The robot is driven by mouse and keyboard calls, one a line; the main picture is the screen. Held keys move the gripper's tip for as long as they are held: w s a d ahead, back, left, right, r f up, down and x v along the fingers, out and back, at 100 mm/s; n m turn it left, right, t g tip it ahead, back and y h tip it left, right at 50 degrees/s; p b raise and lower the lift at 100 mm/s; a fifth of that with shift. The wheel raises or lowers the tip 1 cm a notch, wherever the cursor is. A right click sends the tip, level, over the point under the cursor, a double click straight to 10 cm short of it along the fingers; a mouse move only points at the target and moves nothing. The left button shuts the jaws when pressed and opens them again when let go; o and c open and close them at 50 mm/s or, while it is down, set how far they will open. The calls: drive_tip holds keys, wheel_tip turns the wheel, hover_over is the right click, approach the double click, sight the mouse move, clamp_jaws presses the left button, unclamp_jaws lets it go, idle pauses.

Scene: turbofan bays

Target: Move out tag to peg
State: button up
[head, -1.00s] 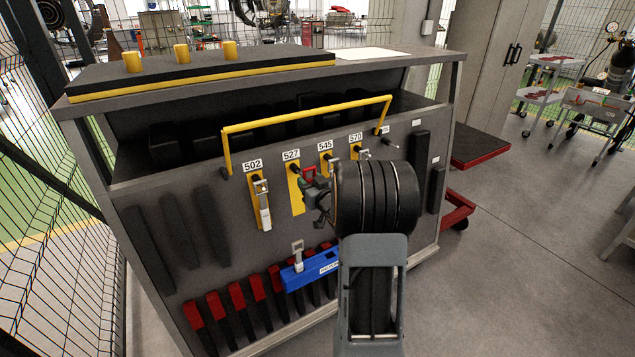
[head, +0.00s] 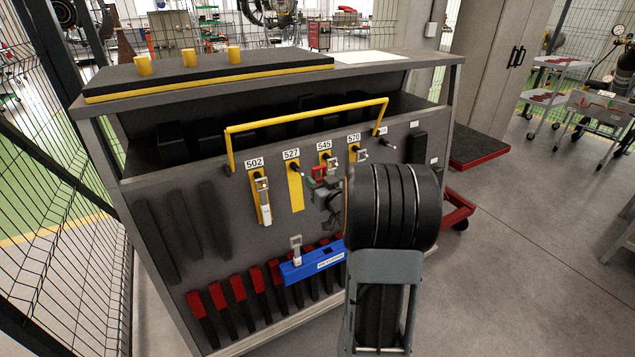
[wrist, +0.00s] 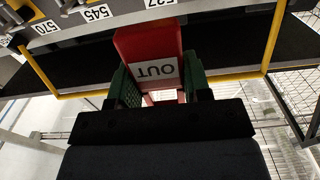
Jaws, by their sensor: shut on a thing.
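My gripper (head: 322,185) is shut on the red OUT tag (head: 319,172), in front of the board below the 545 label. In the wrist view the red tag (wrist: 148,45), with its white OUT label upside down, sits between the green jaws (wrist: 160,90). Peg 527 (head: 297,166) has a bare yellow strip below it and nothing visibly hanging on it. A metal-and-white piece (head: 264,200) hangs at peg 502. Small metal pieces show at 545 (head: 329,160) and 570 (head: 360,155). My arm hides the board to the right of the tag.
A yellow rail (head: 300,115) sticks out above the pegs; it also shows in the wrist view (wrist: 272,35). A blue holder (head: 312,266) with a metal clasp is below, over several red-topped black slots (head: 238,288). A red cart (head: 456,212) stands to the right.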

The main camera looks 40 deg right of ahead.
drive_tip(key=shift+r, duration=0.25)
drive_tip(key=shift+r+p, duration=0.4)
drive_tip(key=shift+r, duration=0.05)
drive_tip(key=s, duration=0.7)
drive_tip(key=shift+s+a, duration=0.2)
drive_tip(key=shift+a, duration=0.25)
idle(0.7)
